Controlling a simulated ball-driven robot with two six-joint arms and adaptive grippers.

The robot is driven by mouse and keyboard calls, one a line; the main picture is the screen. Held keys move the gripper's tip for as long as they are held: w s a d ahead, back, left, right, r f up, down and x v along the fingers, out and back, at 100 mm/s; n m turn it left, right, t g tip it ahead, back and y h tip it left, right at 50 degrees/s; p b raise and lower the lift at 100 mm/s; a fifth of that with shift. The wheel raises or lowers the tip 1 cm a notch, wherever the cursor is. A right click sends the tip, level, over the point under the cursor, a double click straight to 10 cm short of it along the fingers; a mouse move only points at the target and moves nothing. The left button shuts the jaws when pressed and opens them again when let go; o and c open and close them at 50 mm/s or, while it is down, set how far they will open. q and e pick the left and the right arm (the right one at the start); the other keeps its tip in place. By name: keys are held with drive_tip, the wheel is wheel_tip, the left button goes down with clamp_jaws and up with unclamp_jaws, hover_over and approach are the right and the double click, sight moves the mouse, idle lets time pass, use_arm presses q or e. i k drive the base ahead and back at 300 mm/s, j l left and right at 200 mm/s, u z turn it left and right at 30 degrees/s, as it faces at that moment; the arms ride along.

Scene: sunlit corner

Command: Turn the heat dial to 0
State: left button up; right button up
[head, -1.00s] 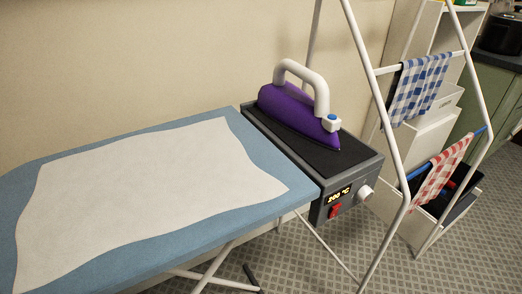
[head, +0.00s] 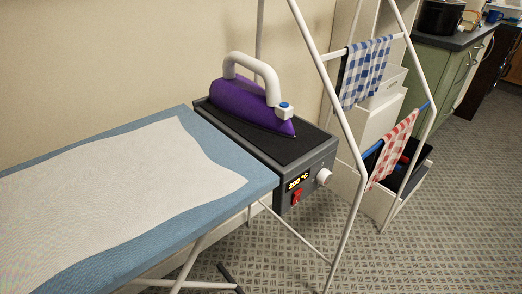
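The heat dial (head: 323,177) is a white round knob on the front right of the grey iron station (head: 262,160). Below the display is a red switch (head: 296,197). A purple iron (head: 250,103) with a white handle rests on the station's black top. Neither of my grippers shows in the head view. Nothing touches the dial.
An ironing board (head: 90,190) with a blue cover and white cloth adjoins the station on the left. A white drying rack (head: 345,130) with checked blue (head: 365,70) and red (head: 393,150) cloths stands close on the right. The grey floor (head: 440,240) at lower right is clear.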

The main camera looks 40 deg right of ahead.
sight(324, 176)
drive_tip(key=z, duration=1.6)
